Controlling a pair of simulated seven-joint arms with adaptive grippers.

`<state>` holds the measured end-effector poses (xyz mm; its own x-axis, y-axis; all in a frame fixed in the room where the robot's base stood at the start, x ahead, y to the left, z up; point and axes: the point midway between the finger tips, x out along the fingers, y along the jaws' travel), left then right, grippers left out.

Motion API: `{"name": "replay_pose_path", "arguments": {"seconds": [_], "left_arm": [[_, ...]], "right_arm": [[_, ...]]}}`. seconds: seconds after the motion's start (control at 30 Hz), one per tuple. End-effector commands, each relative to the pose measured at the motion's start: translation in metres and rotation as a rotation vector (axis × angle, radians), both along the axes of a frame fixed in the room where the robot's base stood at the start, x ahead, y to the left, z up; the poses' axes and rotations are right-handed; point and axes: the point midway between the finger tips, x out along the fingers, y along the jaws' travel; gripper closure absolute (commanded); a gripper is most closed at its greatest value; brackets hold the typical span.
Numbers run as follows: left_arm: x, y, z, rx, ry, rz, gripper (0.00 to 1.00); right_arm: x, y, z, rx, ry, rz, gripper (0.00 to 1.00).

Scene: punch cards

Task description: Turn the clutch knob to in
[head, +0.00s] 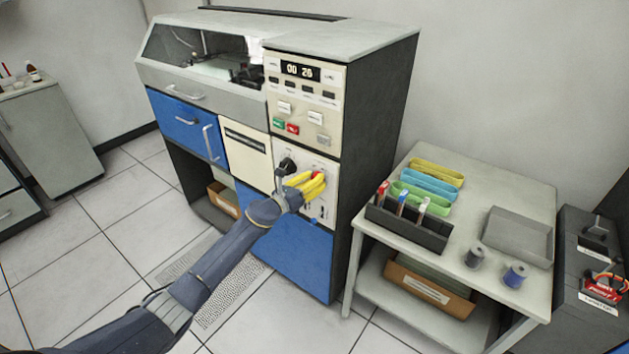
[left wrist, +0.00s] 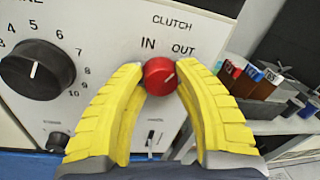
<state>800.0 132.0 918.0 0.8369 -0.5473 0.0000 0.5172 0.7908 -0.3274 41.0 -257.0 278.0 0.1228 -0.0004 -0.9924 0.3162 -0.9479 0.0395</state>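The red clutch knob (left wrist: 160,76) sits on the cream panel below the printed words CLUTCH, IN and OUT. Its white mark points up and right, toward the OUT side. My left gripper (left wrist: 161,80) has its yellow fingers on either side of the knob, with the tips close against it, and seems shut on it. In the head view the left gripper (head: 309,183) is at the panel and a bit of the red knob (head: 317,175) shows between the fingers. My right gripper is not in view.
A large black numbered dial (left wrist: 38,70) is left of the knob, with small switches below. A white table (head: 478,190) with coloured card trays and a dark rack (head: 408,228) stands right of the machine. Blue cabinet doors lie below the panel.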

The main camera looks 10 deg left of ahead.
Motion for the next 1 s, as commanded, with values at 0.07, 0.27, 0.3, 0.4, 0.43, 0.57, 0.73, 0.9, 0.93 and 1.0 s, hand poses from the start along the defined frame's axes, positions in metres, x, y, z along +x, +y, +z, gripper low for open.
{"name": "replay_pose_path", "arguments": {"seconds": [0.07, 0.27, 0.3, 0.4, 0.43, 0.57, 0.73, 0.9, 0.93, 1.0], "left_arm": [[0.0, 0.0001, -0.0001, 0.0, 0.0, 0.0, 0.81], [0.0, 0.0004, -0.0001, 0.0, 0.0, 0.001, 1.0], [0.0001, 0.0005, 0.0, 0.0, 0.0, 0.001, 1.0], [0.0002, 0.0007, 0.0001, 0.0, 0.0, 0.001, 1.0], [0.0002, 0.0007, 0.0001, 0.0, -0.001, 0.001, 1.0], [0.0003, 0.0009, 0.0002, -0.011, 0.005, 0.002, 1.0], [0.0005, 0.0013, 0.0002, -0.066, 0.033, 0.002, 1.0], [0.0006, 0.0014, -0.0002, -0.174, 0.087, 0.002, 1.0], [0.0006, 0.0015, -0.0004, -0.196, 0.098, 0.003, 1.0], [0.0006, 0.0013, -0.0006, -0.255, 0.127, 0.003, 1.0]], "right_arm": [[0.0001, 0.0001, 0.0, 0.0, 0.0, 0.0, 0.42], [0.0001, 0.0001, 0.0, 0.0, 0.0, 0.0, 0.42], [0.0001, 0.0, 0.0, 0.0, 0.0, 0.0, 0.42], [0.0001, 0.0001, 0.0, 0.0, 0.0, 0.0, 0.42], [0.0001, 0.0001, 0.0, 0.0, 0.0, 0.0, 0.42], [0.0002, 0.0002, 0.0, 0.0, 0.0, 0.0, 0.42], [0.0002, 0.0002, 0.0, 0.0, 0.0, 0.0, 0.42], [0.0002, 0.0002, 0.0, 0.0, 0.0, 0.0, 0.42], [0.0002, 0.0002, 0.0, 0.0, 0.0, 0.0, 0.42], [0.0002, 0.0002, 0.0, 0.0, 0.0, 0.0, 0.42]]}}
